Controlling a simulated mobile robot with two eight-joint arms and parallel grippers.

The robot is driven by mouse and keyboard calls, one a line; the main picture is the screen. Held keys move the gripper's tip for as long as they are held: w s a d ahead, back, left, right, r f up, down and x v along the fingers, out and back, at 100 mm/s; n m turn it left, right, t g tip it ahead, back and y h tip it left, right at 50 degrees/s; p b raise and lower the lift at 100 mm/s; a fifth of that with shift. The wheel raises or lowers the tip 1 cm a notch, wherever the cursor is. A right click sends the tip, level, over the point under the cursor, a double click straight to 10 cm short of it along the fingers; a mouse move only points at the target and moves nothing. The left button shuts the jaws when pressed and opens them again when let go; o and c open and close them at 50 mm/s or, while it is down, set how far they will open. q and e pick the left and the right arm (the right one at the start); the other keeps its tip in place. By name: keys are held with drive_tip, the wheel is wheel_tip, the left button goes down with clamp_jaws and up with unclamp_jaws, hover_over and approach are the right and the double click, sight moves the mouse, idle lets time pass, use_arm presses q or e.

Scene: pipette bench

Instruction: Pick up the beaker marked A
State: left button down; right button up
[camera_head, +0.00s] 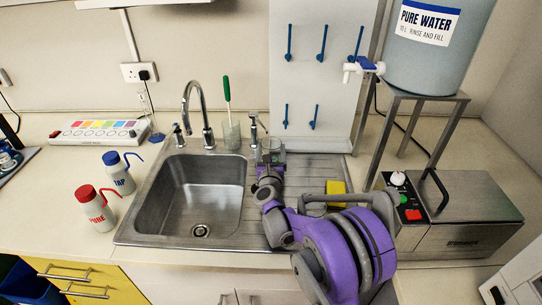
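A small clear glass beaker (271,149) stands on the steel drainboard, just right of the sink and near the tap. No letter A can be read on it at this size. My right gripper (269,170), at the end of the purple and grey arm, is right at the beaker's near side and overlaps its lower part. Whether the fingers touch it or have closed on it cannot be seen. My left gripper is not in view.
A steel sink (196,205) with a tap (205,115) lies left of the gripper. A glass with a green-handled brush (230,133) stands behind. A yellow sponge (336,190), a steel bath (465,215), a water tank (430,60) and wash bottles (96,210) surround it.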

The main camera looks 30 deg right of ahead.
drive_tip(key=c, duration=0.9)
drive_tip(key=shift+c, duration=0.2)
drive_tip(key=shift+r, duration=0.1)
